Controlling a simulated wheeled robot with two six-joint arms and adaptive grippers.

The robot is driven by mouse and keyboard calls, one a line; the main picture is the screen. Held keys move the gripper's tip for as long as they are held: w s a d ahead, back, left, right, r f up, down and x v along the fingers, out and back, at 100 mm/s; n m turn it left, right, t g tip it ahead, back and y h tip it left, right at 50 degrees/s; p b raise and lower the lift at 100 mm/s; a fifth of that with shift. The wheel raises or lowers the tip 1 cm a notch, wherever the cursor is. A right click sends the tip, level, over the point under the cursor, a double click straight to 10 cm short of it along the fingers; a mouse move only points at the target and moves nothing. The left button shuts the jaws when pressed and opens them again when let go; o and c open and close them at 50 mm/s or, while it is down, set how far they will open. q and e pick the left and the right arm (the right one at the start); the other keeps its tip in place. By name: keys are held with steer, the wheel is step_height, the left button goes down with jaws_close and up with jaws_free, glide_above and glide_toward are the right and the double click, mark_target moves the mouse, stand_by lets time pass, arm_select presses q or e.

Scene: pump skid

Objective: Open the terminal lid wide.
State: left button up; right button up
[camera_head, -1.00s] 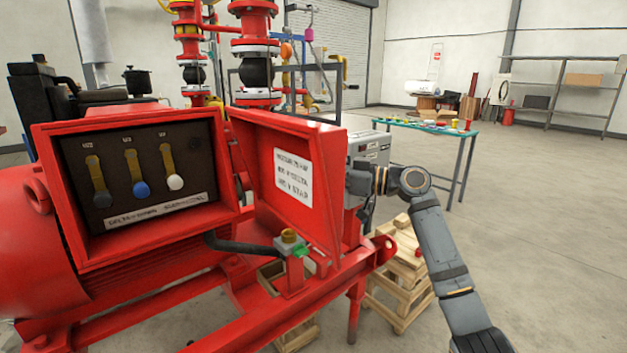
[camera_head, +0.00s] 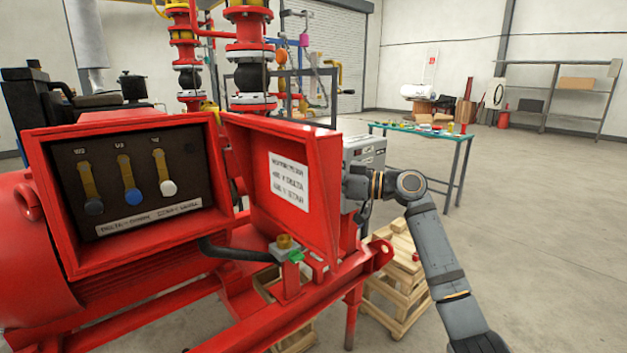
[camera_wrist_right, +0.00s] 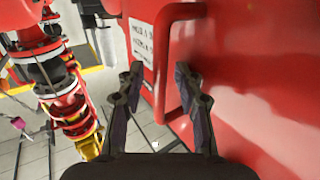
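The red terminal box (camera_head: 40,200) stands on the left in the head view. Its red lid (camera_head: 318,190), hinged at the box's right side, stands swung out, with the terminals showing. A white label (camera_head: 289,181) is on the lid's inner face. My right arm reaches in from the right, and its gripper is mostly hidden behind the lid's right edge. In the right wrist view, the right gripper (camera_wrist_right: 158,82) has its fingers apart, with a red bar handle (camera_wrist_right: 163,65) between them. Contact with the handle cannot be told. My left gripper is not in view.
A grey box (camera_head: 364,152) stands behind the lid, close to my right wrist. A black cable (camera_head: 240,252) and a small green-and-yellow fitting (camera_head: 288,248) sit below the lid. Wooden pallets (camera_head: 398,285) stand under my right arm. Open floor lies to the right.

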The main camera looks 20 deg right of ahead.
steer(key=v, duration=1.2)
